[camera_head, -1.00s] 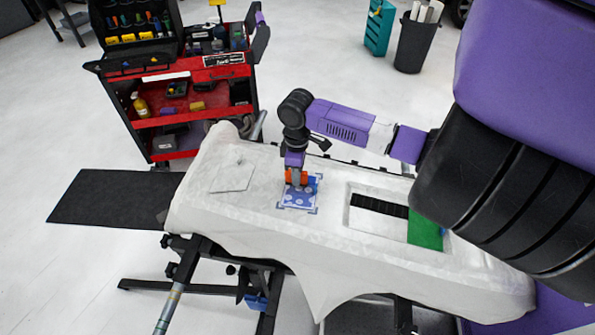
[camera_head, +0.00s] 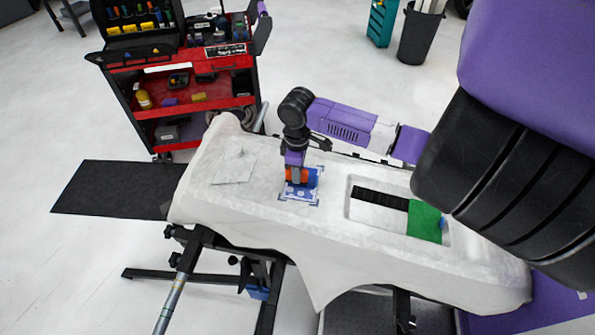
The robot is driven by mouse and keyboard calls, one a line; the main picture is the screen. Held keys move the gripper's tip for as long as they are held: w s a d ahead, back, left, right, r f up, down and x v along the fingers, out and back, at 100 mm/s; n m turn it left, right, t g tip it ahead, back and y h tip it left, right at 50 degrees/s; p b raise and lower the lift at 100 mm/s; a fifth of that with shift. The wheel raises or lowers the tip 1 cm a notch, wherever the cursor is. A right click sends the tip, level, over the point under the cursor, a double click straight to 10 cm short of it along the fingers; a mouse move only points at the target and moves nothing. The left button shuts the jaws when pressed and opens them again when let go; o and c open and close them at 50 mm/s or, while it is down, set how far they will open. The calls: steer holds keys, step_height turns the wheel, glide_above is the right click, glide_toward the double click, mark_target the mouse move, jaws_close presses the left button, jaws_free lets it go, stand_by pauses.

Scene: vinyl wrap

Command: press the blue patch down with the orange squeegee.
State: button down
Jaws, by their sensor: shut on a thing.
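The blue patch (camera_head: 299,194) lies on the white panel, with pale round marks and corner marks showing around it. My gripper (camera_head: 297,171) points down over the patch's far part and is shut on the orange squeegee (camera_head: 290,174). The squeegee is at or just above the patch; I cannot tell whether its edge touches. The gripper and squeegee hide the far part of the patch.
The white panel (camera_head: 380,262) rests on a black stand. A recess in it holds a black strip (camera_head: 380,197) and a green piece (camera_head: 423,220). A pale square sheet (camera_head: 233,168) lies to the left. A red tool cart (camera_head: 205,90) stands behind.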

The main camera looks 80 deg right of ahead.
steer(key=shift+a+p, duration=0.5)
steer(key=shift+a, duration=0.65)
steer(key=shift+a, duration=0.1)
steer(key=shift+a+p, duration=0.4)
steer(key=shift+a, duration=0.6)
steer(key=shift+a+p, duration=0.3)
steer(key=shift+a, duration=0.5)
step_height(320, 180, up, 5)
steer(key=p, duration=0.4)
steer(key=shift+w, duration=0.1)
steer(key=shift+r, duration=1)
